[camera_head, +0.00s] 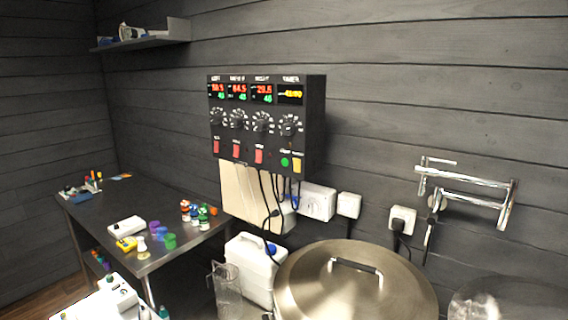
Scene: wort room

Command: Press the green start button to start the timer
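The green start button (285,162) is a small round button at the lower right of a black control box (266,122) on the wall. A yellow switch (297,165) sits just right of it. The timer display (290,95) at the box's top right shows yellow digits too small to read surely. Dials and red switches fill the rest of the panel. Neither of my grippers shows in the head view, and nothing covers the button.
A large steel kettle with a lidded top (355,290) stands below right of the box. A white canister (252,268) and a clear jug (226,290) are beside it. A dark table (95,215) with small bottles is at left. A chrome rail (465,190) projects from the wall at right.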

